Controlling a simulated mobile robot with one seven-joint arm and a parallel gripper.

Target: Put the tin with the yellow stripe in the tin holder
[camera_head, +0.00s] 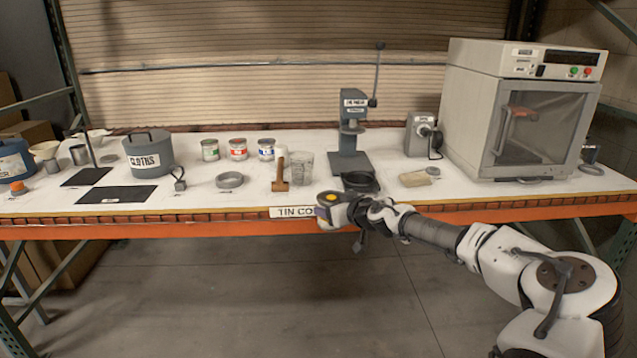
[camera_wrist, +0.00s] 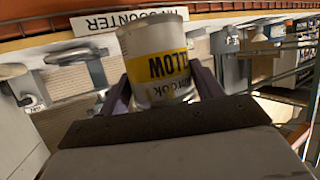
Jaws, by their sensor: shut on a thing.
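The tin with the yellow stripe (camera_wrist: 158,65) is between my gripper's fingers (camera_wrist: 160,92) in the wrist view. It is pale with a broad yellow band and dark lettering. My gripper is shut on it. In the head view my gripper (camera_head: 326,212) is at the front edge of the counter, in front of the sign's right end; the tin is hard to make out there. A low grey ring (camera_head: 229,181), which looks like the tin holder, sits on the counter to the left of my gripper. It appears empty, and my gripper is apart from it.
Green (camera_head: 210,150), red (camera_head: 238,149) and blue (camera_head: 266,149) striped tins stand behind the ring. A mallet (camera_head: 280,178) and clear cup (camera_head: 303,162) stand between ring and gripper. A press (camera_head: 350,140) and black dish (camera_head: 360,182) are behind the gripper, with a cloths bin (camera_head: 148,155) further left.

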